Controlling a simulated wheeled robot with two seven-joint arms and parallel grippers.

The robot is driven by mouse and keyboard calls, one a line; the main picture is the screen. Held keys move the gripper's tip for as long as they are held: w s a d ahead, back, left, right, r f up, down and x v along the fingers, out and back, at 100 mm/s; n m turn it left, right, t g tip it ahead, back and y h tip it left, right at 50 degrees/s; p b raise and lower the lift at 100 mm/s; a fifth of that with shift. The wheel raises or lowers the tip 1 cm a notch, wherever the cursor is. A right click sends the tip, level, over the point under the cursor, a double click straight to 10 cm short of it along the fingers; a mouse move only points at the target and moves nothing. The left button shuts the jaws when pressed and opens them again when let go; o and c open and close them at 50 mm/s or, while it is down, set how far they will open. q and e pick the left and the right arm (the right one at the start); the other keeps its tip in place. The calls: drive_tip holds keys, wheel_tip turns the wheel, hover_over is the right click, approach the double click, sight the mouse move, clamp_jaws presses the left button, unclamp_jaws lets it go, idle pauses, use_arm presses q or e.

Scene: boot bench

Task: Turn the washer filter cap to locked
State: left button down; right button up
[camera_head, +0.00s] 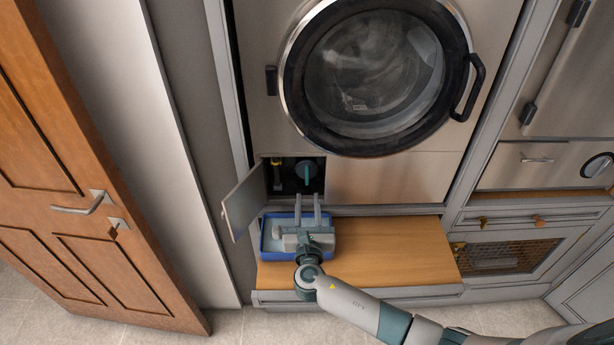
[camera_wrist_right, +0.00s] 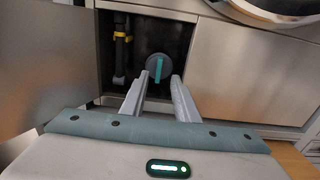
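The washer filter cap (camera_head: 306,170) is a round dark grey cap with a teal grip bar, inside the open recess at the washer's lower left. In the right wrist view the cap (camera_wrist_right: 159,68) shows its teal bar standing nearly upright. My right gripper (camera_head: 308,198) is in front of and below the recess, over the blue tray. In the right wrist view its two fingers (camera_wrist_right: 158,84) are apart with nothing between them, and the cap lies beyond their tips. My left gripper is not in view.
The small flap door (camera_head: 243,201) hangs open left of the recess. A pipe with a yellow collar (camera_wrist_right: 120,36) stands left of the cap. A blue tray (camera_head: 268,252) sits on the wooden shelf (camera_head: 400,250), whose right part is clear. A wooden door (camera_head: 75,190) stands at left.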

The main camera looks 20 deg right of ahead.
sight(307, 175)
drive_tip(key=p+x, duration=0.1)
drive_tip(key=x, duration=0.9)
drive_tip(key=shift+f, duration=0.1)
drive_tip(key=shift+c, duration=0.7)
clamp_jaws()
